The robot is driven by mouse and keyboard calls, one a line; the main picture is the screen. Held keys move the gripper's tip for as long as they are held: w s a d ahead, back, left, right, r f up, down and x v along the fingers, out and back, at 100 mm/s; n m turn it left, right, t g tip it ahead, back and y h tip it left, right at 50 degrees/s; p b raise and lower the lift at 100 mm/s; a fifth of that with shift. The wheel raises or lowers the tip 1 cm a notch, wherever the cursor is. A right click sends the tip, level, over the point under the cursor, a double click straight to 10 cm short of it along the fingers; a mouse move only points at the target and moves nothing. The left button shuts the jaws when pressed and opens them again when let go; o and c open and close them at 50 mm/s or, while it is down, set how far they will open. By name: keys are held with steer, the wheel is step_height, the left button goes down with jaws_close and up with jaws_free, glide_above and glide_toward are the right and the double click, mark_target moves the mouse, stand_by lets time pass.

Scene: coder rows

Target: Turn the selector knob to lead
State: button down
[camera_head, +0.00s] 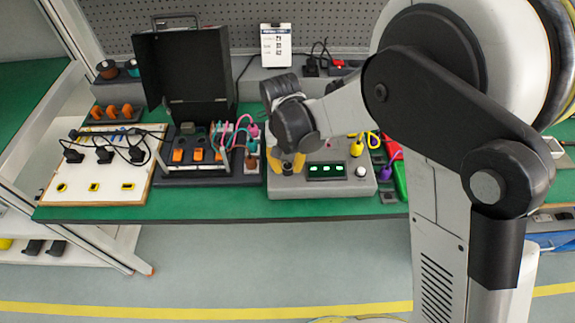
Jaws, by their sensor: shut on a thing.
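A grey box (340,188) with a sloped face sits at the front of the green bench, near the picture's middle. It has a dark panel with several lit green windows (326,171) and a white round button (361,172) to their right. My gripper (292,163) points down over the left part of the box face, its yellow-orange fingertips low and close to the surface. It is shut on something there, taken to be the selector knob. The knob and any markings around it are hidden behind the fingers and wrist.
Left of the box stand a rack with orange blocks and coloured cables (205,165) and a white board with black plugs (100,170). An open black case (185,75) stands behind. Yellow and purple cables (370,145) and red and green parts (398,175) lie close on the right.

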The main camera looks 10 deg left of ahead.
mark_target(285, 166)
stand_by(0.4)
steer(key=c, duration=1.1)
jaws_free()
steer(key=r, duration=1.2)
steer(key=shift+a, duration=0.35)
